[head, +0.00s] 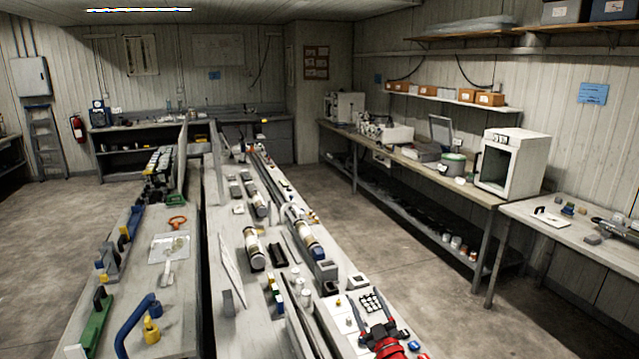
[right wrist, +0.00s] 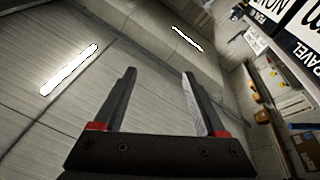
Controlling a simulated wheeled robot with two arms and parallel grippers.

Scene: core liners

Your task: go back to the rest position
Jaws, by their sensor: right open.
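My right gripper (head: 377,323) shows at the bottom of the head view, red with dark fingers, over the near right part of the long bench (head: 236,335). In the right wrist view my right gripper (right wrist: 158,73) is open, with nothing between its fingers. That view looks past the fingers to the ceiling and wall. My left gripper does not show. Core liner pieces, a pale tube with dark bands (head: 254,250) and another tube (head: 303,232), lie along the long bench.
A dark grid rack (head: 371,302) stands close to my right gripper. A left bench (head: 180,312) holds a blue curved handle (head: 133,322) and small tools. A side bench with a white box-shaped machine (head: 511,162) runs along the right wall. Floor between the benches is clear.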

